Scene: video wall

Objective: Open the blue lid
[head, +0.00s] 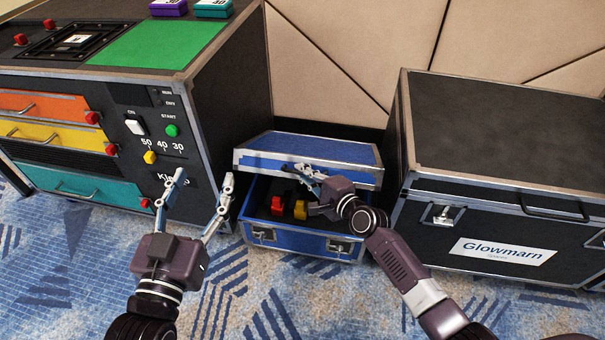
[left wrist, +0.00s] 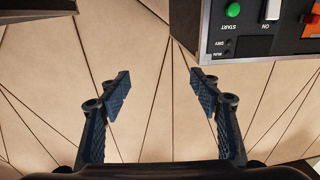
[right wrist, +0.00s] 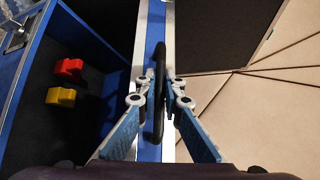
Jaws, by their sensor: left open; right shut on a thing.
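The blue lid (head: 330,150) tops a blue case (head: 295,238) on the floor. It is partly raised, and the case's dark inside shows beneath it. My right gripper (head: 303,173) is at the lid's front edge. In the right wrist view its fingers (right wrist: 157,90) are shut around a black handle (right wrist: 159,115) on the lid's blue, metal-trimmed edge. A red piece (head: 278,203) and a yellow piece (head: 300,209) lie inside the case. My left gripper (head: 204,182) is open and empty, left of the case and in front of the console.
A black console (head: 235,85) with coloured drawers and buttons stands close on the left. A black case labelled Glowmarn (head: 490,135) stands close on the right. A padded wall (head: 335,60) is behind. Carpet (head: 255,300) in front is clear.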

